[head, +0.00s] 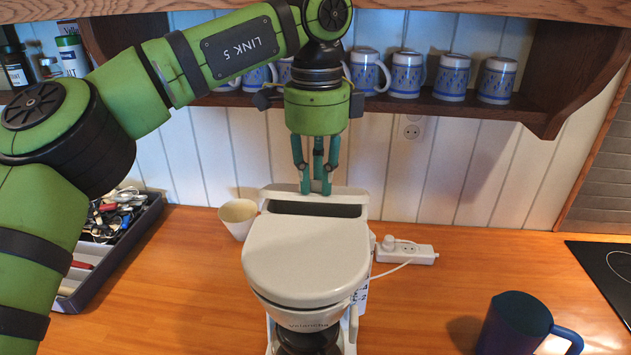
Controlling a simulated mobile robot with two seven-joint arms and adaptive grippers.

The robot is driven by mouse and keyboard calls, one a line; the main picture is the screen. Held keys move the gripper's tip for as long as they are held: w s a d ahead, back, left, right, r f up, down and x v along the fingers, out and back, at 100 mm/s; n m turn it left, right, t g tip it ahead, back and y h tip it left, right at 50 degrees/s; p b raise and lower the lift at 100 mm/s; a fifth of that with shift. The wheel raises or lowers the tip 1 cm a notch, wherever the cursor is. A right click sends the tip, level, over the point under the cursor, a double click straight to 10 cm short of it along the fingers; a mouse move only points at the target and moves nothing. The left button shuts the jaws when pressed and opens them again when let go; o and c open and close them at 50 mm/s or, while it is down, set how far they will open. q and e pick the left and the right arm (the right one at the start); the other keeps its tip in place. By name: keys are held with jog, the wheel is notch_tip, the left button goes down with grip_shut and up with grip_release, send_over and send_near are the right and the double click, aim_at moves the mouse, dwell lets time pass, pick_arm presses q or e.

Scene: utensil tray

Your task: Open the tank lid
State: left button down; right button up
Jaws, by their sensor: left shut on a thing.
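A white coffee maker (306,255) stands on the wooden counter. At its back is the water tank, with a dark opening (318,209) showing. The white tank lid (347,194) is raised along the back edge of that opening. My left gripper (314,190) points down from above with its teal fingers at the lid's top edge, shut on it. The fingers hide part of the lid. My right gripper is not in view.
A white cup (239,217) stands left of the machine, a utensil tray (140,232) further left. A power strip (406,252) and a dark blue jug (516,325) are on the right. Several mugs (408,75) line the shelf behind. A cooktop (610,265) is far right.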

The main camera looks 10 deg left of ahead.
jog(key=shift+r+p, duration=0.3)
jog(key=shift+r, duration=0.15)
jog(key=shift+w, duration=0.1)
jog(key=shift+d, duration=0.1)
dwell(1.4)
